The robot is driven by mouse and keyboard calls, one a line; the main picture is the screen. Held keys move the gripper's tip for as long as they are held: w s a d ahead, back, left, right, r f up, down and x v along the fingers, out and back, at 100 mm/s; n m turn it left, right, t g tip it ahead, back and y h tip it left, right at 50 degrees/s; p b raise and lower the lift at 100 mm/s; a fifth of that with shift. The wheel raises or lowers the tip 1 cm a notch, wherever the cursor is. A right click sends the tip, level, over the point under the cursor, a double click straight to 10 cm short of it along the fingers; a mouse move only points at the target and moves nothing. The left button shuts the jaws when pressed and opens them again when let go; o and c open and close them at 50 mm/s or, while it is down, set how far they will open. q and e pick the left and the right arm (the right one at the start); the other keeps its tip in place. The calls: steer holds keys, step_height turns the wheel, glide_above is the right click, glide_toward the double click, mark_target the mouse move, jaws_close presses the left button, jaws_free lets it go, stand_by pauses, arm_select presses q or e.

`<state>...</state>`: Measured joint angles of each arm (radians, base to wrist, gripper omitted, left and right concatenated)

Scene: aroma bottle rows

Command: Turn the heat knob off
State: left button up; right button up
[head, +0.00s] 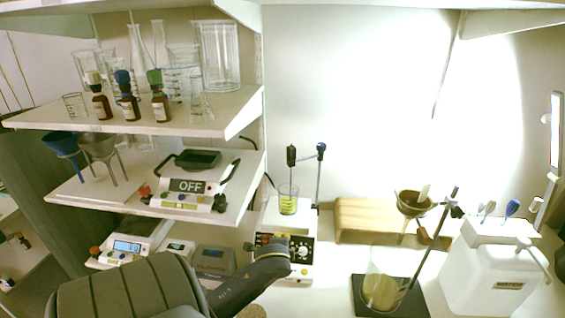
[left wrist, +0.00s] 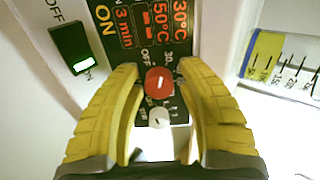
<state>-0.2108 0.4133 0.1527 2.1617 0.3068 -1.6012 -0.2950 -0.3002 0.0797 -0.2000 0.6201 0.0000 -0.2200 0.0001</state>
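The hotplate device (head: 288,224) stands on the bench in the head view, its front panel partly hidden by my left gripper (head: 275,262). In the left wrist view, a red knob (left wrist: 159,82) with a small white mark sits on the black panel, beside printed OFF and temperature marks. My left gripper (left wrist: 158,72) is open, its yellow fingers on either side of the red knob with narrow gaps. I cannot tell how deep the fingertips reach. A white knob (left wrist: 158,117) sits just below the red one. My right gripper is in neither view.
A lit switch (left wrist: 76,50) marked OFF and ON is left of the panel. A graduated beaker (head: 288,199) stands on the hotplate under a probe. A wooden stand (head: 362,217) and a glass beaker (head: 384,282) are to the right; shelves with glassware are at the left.

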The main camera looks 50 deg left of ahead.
arm_select(q)
steer(key=v, duration=0.7)
steer(key=shift+s+d, duration=0.15)
steer(key=shift+d, duration=0.05)
steer(key=shift+o, duration=0.3)
steer(key=shift+r, duration=0.15)
